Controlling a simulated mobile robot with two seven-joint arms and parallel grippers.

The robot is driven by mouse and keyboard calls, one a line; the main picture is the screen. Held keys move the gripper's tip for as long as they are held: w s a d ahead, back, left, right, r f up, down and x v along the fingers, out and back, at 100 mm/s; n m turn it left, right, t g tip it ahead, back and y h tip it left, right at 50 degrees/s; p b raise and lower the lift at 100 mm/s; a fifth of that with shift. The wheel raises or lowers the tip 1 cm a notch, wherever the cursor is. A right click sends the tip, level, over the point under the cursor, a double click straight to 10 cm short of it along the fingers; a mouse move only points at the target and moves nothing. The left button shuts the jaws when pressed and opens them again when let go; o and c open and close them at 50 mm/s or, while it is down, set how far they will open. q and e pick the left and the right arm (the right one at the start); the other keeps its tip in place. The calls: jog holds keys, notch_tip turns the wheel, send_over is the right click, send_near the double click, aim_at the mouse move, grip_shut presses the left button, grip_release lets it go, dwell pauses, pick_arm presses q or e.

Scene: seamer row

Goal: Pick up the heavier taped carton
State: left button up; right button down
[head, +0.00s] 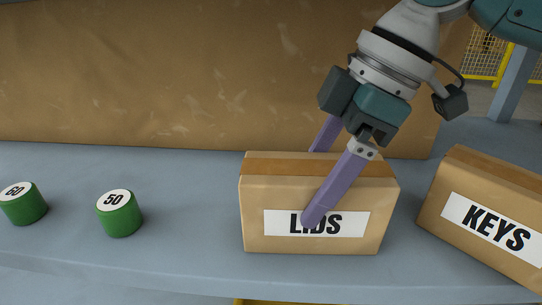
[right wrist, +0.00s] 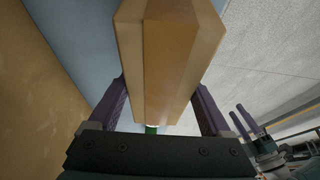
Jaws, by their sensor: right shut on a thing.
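The taped carton labelled LIDS (head: 258,190) is on the grey counter in the middle of the head view. I see no clear gap under it. My right gripper (head: 315,186) reaches down over it from above, shut on it with one purple finger across the label and the other behind. The right wrist view shows the carton's taped top (right wrist: 168,60) between both fingers. A second taped carton labelled KEYS (head: 455,190) stands turned at the right, partly cut off. My left gripper (right wrist: 243,119) shows small in the right wrist view, its two fingers apart and empty.
Two green cylinders, marked 60 (head: 25,208) and 50 (head: 121,219), stand on the counter (head: 180,250) to the left. A brown panel (head: 150,80) rises behind. Free counter lies between the 50 cylinder and the LIDS carton. The gap between the cartons is narrow.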

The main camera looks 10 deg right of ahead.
jog(key=shift+r, duration=0.1)
jog(key=shift+w+b, duration=0.1)
jog(key=shift+b, duration=0.35)
notch_tip(320, 180, up, 2)
jog(key=shift+r+p, duration=0.2)
jog(key=shift+p, duration=0.55)
jog(key=s+a+p, duration=0.2)
jog(key=s+p, duration=0.1)
jog(key=s, duration=0.5)
jog(key=s+a+p, duration=0.2)
jog(key=s+a, duration=0.1)
jog(key=s, duration=0.6)
jog(key=shift+s+f+p, duration=0.2)
jog(key=shift+f+p, duration=0.05)
jog(key=shift+p, duration=0.15)
